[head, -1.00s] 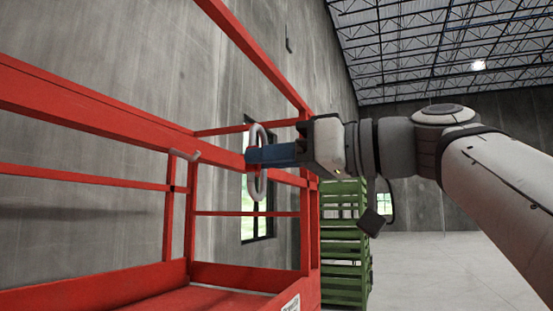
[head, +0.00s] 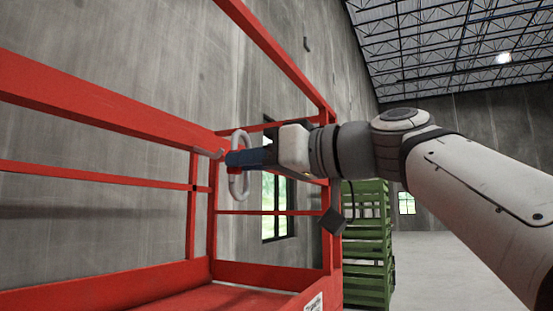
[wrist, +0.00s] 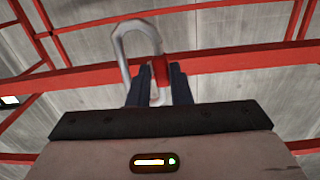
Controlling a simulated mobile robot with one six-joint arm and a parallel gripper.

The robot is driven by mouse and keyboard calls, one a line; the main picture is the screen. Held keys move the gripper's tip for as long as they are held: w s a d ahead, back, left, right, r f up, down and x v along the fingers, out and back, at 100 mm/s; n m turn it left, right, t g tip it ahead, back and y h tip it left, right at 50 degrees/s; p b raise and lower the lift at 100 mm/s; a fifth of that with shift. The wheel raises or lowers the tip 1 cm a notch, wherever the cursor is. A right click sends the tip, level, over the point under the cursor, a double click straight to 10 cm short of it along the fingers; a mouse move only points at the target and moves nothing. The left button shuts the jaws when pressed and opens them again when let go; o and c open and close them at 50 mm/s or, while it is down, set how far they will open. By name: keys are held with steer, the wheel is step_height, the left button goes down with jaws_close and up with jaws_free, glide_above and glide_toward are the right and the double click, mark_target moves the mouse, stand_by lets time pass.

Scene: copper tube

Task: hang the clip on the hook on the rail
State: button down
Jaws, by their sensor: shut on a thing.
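The clip (head: 240,188) is a pale grey elongated loop with a red section, standing roughly upright in the head view. My gripper (head: 236,160), with dark blue fingers, is shut on it around mid-height. In the wrist view, the clip (wrist: 124,45) rises beyond the fingers (wrist: 158,88), and its red part (wrist: 160,70) sits by the right finger. The hook (head: 211,153) is a small grey bent rod on the red rail (head: 110,103), just left of the clip. In the picture a narrow gap separates them; I cannot tell their depth apart. The hook is not distinguishable in the wrist view.
The rail belongs to a red platform cage with posts and a lower bar (head: 90,174). A concrete wall (head: 120,50) stands behind it. A green slatted stack (head: 366,245) is beyond my arm, with open floor (head: 440,265) at right.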

mark_target(235, 177)
steer(key=shift+w+a+f+b, duration=0.3)
steer(key=shift+a+f, duration=0.05)
steer(key=shift+a, duration=0.45)
steer(key=shift+w+a+f+b, duration=0.3)
steer(key=shift+a+f, duration=0.05)
steer(key=shift+a, duration=0.4)
steer(key=shift+w+a+f+b, duration=0.3)
steer(key=shift+a+f, duration=0.05)
steer(key=shift+a, duration=0.45)
steer(key=c, duration=1.3)
jaws_free()
steer(key=shift+o, duration=0.2)
steer(key=shift+d, duration=0.1)
steer(key=shift+b+v, duration=1.2)
steer(key=shift+v, duration=2.65)
